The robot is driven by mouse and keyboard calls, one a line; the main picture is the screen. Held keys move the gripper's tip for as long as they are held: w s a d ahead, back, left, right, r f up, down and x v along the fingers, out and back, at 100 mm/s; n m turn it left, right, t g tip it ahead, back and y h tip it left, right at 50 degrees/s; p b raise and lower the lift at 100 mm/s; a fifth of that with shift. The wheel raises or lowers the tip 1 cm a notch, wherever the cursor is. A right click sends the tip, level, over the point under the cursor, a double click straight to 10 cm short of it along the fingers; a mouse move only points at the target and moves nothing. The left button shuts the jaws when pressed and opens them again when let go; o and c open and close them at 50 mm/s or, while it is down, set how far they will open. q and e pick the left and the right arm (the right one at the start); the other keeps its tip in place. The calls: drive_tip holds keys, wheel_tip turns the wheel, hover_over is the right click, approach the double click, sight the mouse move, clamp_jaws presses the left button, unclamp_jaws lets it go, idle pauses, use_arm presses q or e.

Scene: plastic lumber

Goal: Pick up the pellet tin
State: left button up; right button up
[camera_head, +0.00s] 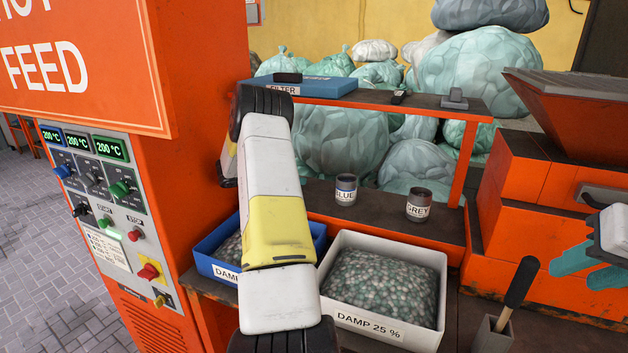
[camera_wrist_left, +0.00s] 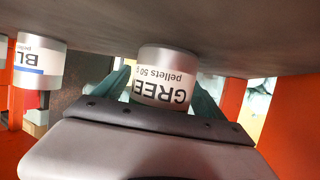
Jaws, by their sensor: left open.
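A pellet tin labelled "GREE…, pellets 50 g" (camera_wrist_left: 166,75) stands on the shelf in the left wrist view, which is upside down. My left gripper (camera_wrist_left: 163,92) is open, with its teal fingers on either side of this tin. I cannot tell whether they touch it. In the head view my left arm covers the left gripper and this tin. Tins labelled "BLUE" (camera_head: 346,190) and "GREY" (camera_head: 418,205) stand on the same shelf to the right. My right gripper (camera_head: 588,268) is at the right edge, its teal fingers apart and empty.
The blue tin also shows in the left wrist view (camera_wrist_left: 38,65). A white "DAMP 25 %" bin (camera_head: 440,262) and a blue bin (camera_head: 205,262) of pellets stand below the shelf. A blue filter box (camera_head: 325,87) lies on the upper shelf. A scoop handle (camera_head: 518,290) sticks up at right.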

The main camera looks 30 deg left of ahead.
use_arm(q)
drive_tip(key=c, duration=1.5)
wheel_tip(320, 180, up, 10)
